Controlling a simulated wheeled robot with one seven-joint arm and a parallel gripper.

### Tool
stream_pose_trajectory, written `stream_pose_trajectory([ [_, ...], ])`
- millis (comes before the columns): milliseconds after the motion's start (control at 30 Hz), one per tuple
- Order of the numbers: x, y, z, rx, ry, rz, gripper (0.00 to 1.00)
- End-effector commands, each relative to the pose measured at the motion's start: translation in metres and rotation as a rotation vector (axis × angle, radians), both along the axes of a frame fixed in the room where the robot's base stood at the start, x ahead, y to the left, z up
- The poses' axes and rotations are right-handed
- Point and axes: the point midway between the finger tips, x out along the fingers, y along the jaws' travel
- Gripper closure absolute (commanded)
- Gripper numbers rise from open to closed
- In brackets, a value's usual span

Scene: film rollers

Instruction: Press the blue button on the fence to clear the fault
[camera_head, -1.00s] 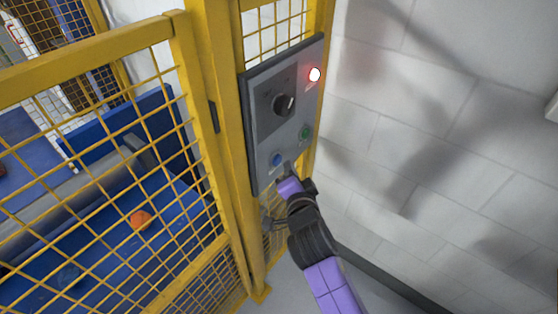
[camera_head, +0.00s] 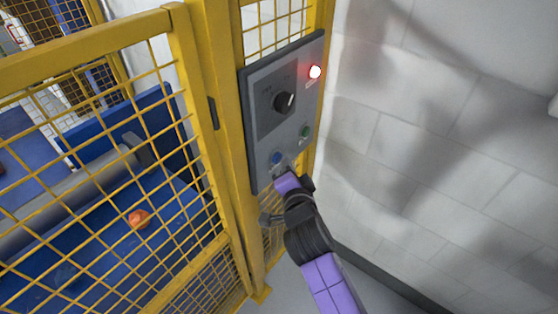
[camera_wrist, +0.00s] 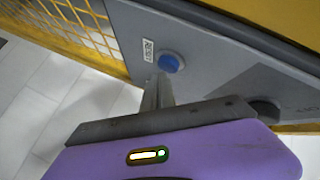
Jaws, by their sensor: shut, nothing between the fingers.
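The blue button (camera_head: 277,158) sits low on the left of a grey control panel (camera_head: 262,135) on the yellow fence. In the wrist view the blue button (camera_wrist: 169,62) is just beyond my fingertips, beside a small label. My gripper (camera_head: 283,172) is shut and empty, just below the button in the head view. In the wrist view my gripper (camera_wrist: 158,82) points toward the button; I cannot tell whether it touches the panel. The red lamp (camera_head: 315,72) at the panel's top right is lit.
The panel also carries a black rotary knob (camera_head: 284,102) and a green button (camera_head: 305,132). Yellow mesh fence (camera_head: 110,130) stands at left, with an orange ball (camera_head: 139,219) on a blue surface behind it. A white block wall (camera_head: 440,150) is at right.

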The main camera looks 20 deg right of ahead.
Motion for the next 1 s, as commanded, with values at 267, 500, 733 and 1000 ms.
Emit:
stream_pose_trajectory([
  [267,0.0001,0.0002,0.0005,0.0,0.0,0.0,1.0],
  [500,0.0015,0.0012,0.0,0.0,0.0,0.0,1.0],
  [733,0.0037,0.0027,0.0001,0.0,0.0,0.0,1.0],
  [1000,0.006,0.0046,-0.0001,0.0,0.0,0.001,1.0],
])
